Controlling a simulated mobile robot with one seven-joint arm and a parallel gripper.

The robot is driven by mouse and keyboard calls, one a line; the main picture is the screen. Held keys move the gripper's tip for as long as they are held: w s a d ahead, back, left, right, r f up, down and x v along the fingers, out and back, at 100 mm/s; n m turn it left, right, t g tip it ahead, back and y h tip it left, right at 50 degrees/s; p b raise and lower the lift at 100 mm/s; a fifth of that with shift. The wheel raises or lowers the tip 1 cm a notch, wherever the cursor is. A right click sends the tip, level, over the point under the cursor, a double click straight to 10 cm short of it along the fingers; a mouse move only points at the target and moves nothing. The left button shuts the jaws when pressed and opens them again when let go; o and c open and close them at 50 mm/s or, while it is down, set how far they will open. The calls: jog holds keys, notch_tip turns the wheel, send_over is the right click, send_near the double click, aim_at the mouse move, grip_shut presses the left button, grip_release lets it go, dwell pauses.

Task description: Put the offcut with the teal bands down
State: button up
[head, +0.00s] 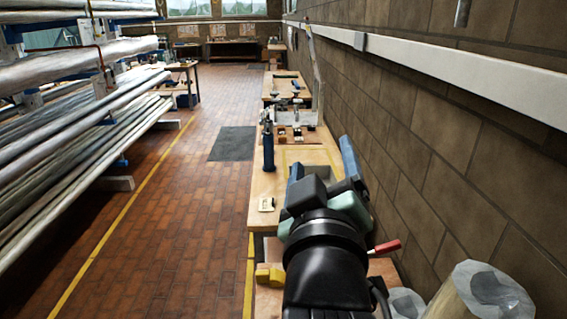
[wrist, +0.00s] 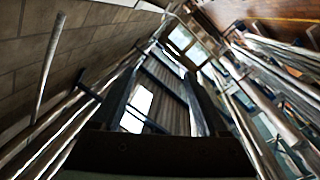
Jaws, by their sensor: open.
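My gripper (head: 321,165) is in the head view, above the near part of the wooden bench (head: 285,185), with its blue fingers spread apart. In the wrist view the two dark fingers of my gripper (wrist: 163,78) stand apart, and only the distant roof and windows show between them. I see nothing held. I cannot make out an offcut with teal bands in either view. My arm and wrist hide part of the bench.
A dark blue upright tool (head: 268,150) stands at the bench's left edge, near a small pale block (head: 267,204). A yellow item (head: 270,275) is nearer. A brick wall (head: 450,150) closes the right side; pipe racks (head: 80,110) stand left.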

jog(key=s+a+r+m+t+y, duration=0.1)
jog(key=s+a+r+m+t, duration=0.1)
jog(key=s+r, duration=0.4)
jog(key=s+a+r+m+t+y, duration=0.1)
jog(key=s+a+r+m+t, duration=0.2)
jog(key=s+r+t, duration=0.4)
notch_tip(320, 180, up, 8)
jog(key=shift+f+m, duration=0.1)
jog(key=shift+m, duration=0.3)
